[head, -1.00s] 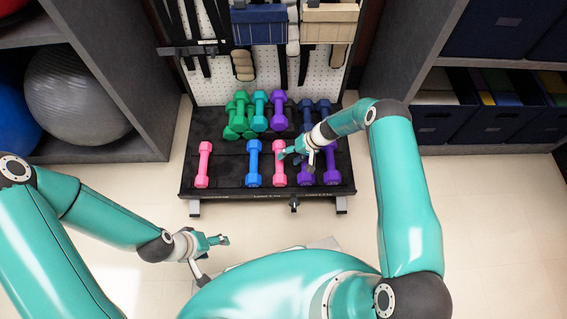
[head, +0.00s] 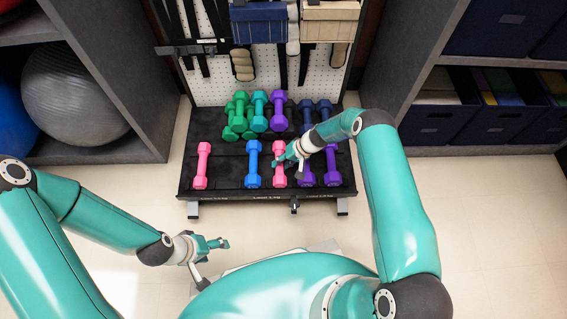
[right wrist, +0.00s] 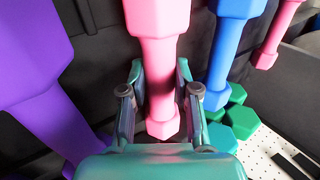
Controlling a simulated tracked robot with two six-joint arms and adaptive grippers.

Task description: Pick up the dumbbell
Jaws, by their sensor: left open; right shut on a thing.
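A pink dumbbell (head: 279,180) stands in the front row of the black rack (head: 228,190), just right of a blue dumbbell (head: 253,165). My right gripper (head: 281,162) is shut on its handle and covers part of it in the head view. In the right wrist view the pink dumbbell (right wrist: 160,55) lies between the two teal fingers of the right gripper (right wrist: 160,75). I cannot tell whether it is clear of the rack. My left gripper (head: 218,244) is open and empty over the floor in front of the rack.
Another pink dumbbell (head: 202,165) stands at the rack's left end. Purple dumbbells (head: 331,165) stand close on the right. Green dumbbells (head: 240,118) fill the back row's left part. Shelves with a grey ball (head: 75,95) and dark bins (head: 435,120) flank the rack.

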